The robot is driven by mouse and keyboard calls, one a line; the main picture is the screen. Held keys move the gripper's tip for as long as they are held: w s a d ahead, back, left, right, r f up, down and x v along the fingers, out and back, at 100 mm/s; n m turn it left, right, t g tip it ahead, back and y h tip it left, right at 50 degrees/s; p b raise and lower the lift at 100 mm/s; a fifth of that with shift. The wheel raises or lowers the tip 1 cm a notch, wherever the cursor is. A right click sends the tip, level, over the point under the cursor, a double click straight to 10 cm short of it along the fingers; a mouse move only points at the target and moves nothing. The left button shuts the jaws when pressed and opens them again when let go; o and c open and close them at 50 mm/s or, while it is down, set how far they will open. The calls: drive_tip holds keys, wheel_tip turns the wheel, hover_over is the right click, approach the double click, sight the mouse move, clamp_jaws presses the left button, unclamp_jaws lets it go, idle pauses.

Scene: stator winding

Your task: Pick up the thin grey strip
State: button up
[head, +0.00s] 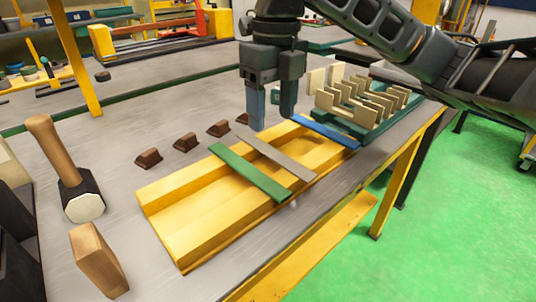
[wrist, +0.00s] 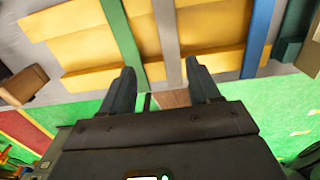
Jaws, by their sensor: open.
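The thin grey strip (head: 281,157) lies across the yellow tray (head: 200,215), between a green strip (head: 250,172) and a blue strip (head: 325,131). In the wrist view the grey strip (wrist: 167,40) runs down the picture, and its lower end shows between my two fingers. My gripper (head: 272,117) is open and empty, fingers pointing down, above the tray near the grey strip in the head view. It also shows in the wrist view (wrist: 160,78). The gap between fingertips and strip is hard to judge.
A mallet (head: 66,170) and a wooden block (head: 98,260) stand at the left. Several small brown pieces (head: 186,142) lie behind the tray. A green rack (head: 370,125) with pale slotted parts stands at the right. The table's front edge is close to the tray.

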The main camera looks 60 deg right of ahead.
sight(278, 156)
drive_tip(key=shift+s+d+f, duration=0.2)
drive_tip(key=shift+d, duration=0.1)
drive_tip(key=shift+f, duration=0.4)
drive_tip(key=f, duration=0.4)
drive_tip(key=f+b, duration=0.1)
drive_tip(key=f, duration=0.1)
drive_tip(key=shift+s+d+f, duration=0.1)
drive_tip(key=shift+d+f, duration=0.15)
drive_tip(key=shift+d, duration=0.05)
clamp_jaws()
